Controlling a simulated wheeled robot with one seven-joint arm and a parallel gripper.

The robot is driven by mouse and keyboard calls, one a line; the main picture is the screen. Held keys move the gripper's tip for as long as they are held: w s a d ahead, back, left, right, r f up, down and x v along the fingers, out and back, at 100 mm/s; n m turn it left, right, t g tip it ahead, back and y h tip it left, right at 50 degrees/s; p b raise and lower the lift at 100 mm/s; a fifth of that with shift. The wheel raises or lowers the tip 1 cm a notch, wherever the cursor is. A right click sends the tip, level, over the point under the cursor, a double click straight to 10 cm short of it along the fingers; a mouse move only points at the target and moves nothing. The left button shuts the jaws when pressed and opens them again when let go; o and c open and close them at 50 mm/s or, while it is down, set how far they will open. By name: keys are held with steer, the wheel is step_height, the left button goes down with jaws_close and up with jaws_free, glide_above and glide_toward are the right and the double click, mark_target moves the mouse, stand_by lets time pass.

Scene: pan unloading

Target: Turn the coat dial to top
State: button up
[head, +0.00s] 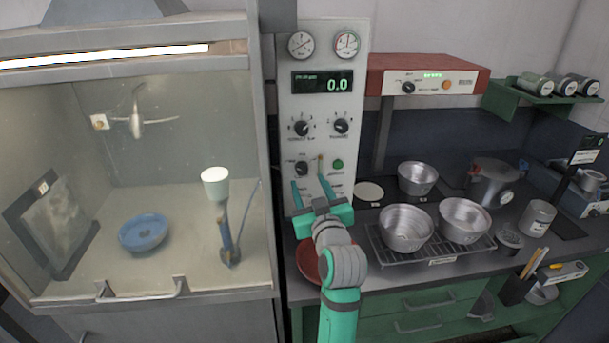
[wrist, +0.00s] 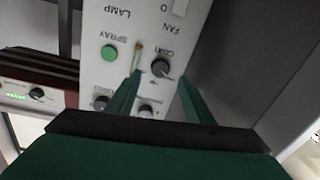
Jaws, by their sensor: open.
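The coat dial (wrist: 160,68) is a dark round knob with a light rim, beside its printed label on the pale control panel (wrist: 120,20). It also shows in the head view as the lower left knob (head: 302,168). I cannot read its pointer setting for certain. My green gripper (head: 310,180) is in front of the lower panel, open and empty. In the wrist view, the fingers (wrist: 160,77) stand to either side of the dial, their tips near it. I see no clear contact with the dial.
A green spray button (wrist: 109,52) and a small brown-tipped lever (wrist: 138,46) sit close to the dial. Two more knobs (head: 301,128) (head: 341,126) are above. The fume hood (head: 262,150) is at left; metal pans (head: 405,228) stand on a rack at right.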

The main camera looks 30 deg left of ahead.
mark_target(303, 170)
steer(key=shift+x, duration=2.9)
steer(key=c, duration=1)
steer(key=shift+c, duration=0.2)
